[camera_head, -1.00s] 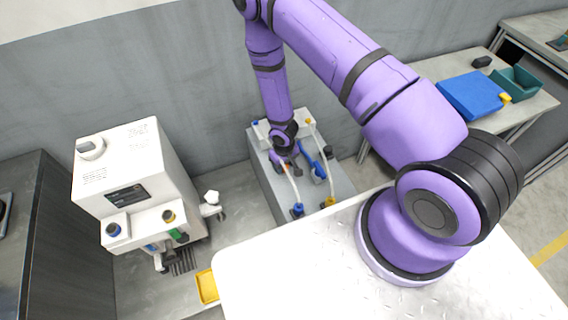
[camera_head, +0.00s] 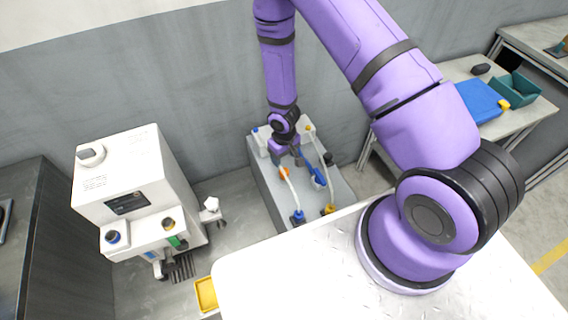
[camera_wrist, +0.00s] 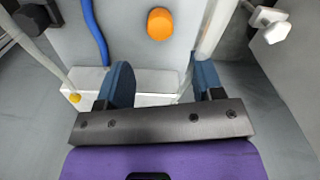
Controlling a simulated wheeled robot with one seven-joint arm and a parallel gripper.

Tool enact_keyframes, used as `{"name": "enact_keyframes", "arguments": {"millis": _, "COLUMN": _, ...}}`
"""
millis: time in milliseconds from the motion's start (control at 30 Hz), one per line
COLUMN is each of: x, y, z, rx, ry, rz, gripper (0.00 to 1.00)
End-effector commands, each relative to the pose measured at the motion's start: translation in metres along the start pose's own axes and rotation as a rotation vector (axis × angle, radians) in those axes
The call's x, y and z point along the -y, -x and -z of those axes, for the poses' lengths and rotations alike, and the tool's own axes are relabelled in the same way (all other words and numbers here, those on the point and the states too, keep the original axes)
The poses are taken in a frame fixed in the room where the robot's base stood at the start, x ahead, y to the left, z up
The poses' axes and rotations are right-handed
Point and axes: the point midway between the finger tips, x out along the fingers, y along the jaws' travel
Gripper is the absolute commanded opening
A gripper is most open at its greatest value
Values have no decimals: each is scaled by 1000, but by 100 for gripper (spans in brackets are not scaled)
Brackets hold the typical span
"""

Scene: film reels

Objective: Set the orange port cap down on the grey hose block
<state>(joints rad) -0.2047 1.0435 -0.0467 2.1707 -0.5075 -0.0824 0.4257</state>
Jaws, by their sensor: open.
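The orange port cap (camera_head: 283,173) sits on top of the grey hose block (camera_head: 345,192), near a pale hose. It also shows in the wrist view as an orange disc (camera_wrist: 160,24) on the grey surface, beyond my fingertips. My gripper (camera_head: 287,159) is above the back part of the block. In the wrist view my gripper (camera_wrist: 163,78) has its two blue-grey fingers spread, with nothing between them. The cap is apart from both fingers. I cannot tell the exact height of the fingers above the block.
Pale hoses and a blue hose (camera_wrist: 94,32) run along the block, with a blue fitting (camera_head: 298,217) and a yellow fitting (camera_head: 329,209) at its front. A white machine (camera_head: 125,180) stands left. A yellow tray (camera_head: 206,293) lies near my base. A side table with a blue case (camera_head: 468,100) is right.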

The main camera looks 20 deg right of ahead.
Motion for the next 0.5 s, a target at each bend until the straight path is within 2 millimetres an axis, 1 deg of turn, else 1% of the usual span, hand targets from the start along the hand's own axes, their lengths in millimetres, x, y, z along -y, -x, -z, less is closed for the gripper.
{"name": "enact_keyframes", "arguments": {"millis": 33, "x": 0, "y": 8, "z": 1, "rx": -2, "ry": -1, "rz": 1, "gripper": 61}}
{"name": "enact_keyframes", "arguments": {"millis": 100, "x": 0, "y": 16, "z": 1, "rx": -2, "ry": -1, "rz": 1, "gripper": 61}}
{"name": "enact_keyframes", "arguments": {"millis": 200, "x": 0, "y": 25, "z": 0, "rx": -1, "ry": -2, "rz": 0, "gripper": 61}}
{"name": "enact_keyframes", "arguments": {"millis": 333, "x": 0, "y": 31, "z": 0, "rx": -1, "ry": -1, "rz": 0, "gripper": 61}}
{"name": "enact_keyframes", "arguments": {"millis": 500, "x": 0, "y": 33, "z": 0, "rx": 0, "ry": 0, "rz": 0, "gripper": 61}}
